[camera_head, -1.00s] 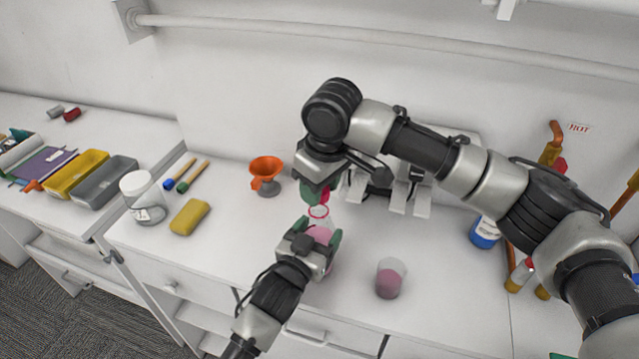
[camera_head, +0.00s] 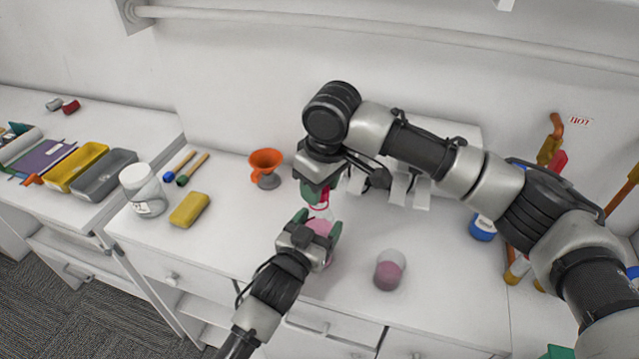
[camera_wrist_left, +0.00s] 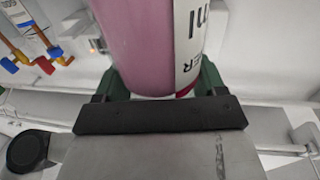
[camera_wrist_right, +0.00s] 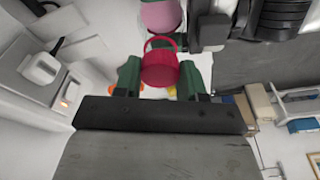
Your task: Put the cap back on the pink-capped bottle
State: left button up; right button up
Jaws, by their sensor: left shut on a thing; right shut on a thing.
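The bottle (camera_head: 321,227) has a pink body and a clear upper part, and stands roughly upright in my left gripper (camera_head: 318,240). The left wrist view shows its pink side and white label (camera_wrist_left: 190,40) between the green fingers. My right gripper (camera_head: 314,192) is above it, shut on the pink-red cap (camera_head: 324,199). In the right wrist view the cap (camera_wrist_right: 160,68) sits between the green fingertips, with the bottle's pink body (camera_wrist_right: 160,15) beyond it. The cap is right by the bottle's top; I cannot tell if they touch.
A beaker with pink contents (camera_head: 389,270) stands right of the bottle. An orange funnel (camera_head: 265,162), a yellow sponge (camera_head: 189,209) and a white jar (camera_head: 142,190) stand to the left. A blue-based bottle (camera_head: 482,229) is at the right. The counter's front middle is clear.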

jog(key=shift+f, duration=0.55)
pick_arm(q)
jog(key=c, duration=0.4)
jog(key=shift+c, duration=0.2)
pick_arm(e)
jog(key=m, duration=0.3)
jog(key=m+h, duration=0.1)
jog(key=m, duration=0.2)
jog(key=shift+a+m+t, duration=0.15)
jog(key=shift+m+t, duration=0.15)
jog(key=shift+m, duration=0.1)
jog(key=m, duration=0.4)
jog(key=shift+h, duration=0.3)
jog(key=m, duration=0.4)
jog(key=shift+a+m+h, duration=0.1)
jog(key=shift+m+h, duration=0.2)
jog(key=shift+m, duration=0.1)
jog(key=m, duration=0.3)
jog(key=shift+m+h, duration=0.3)
jog(key=shift+m, duration=0.1)
jog(key=m+g, duration=0.1)
jog(key=m, duration=0.4)
jog(key=shift+w, duration=0.1)
jog(key=m, duration=0.4)
jog(key=shift+g, duration=0.4)
jog(key=m, duration=0.4)
jog(key=shift+w+g, duration=0.1)
jog(key=shift+g, duration=0.3)
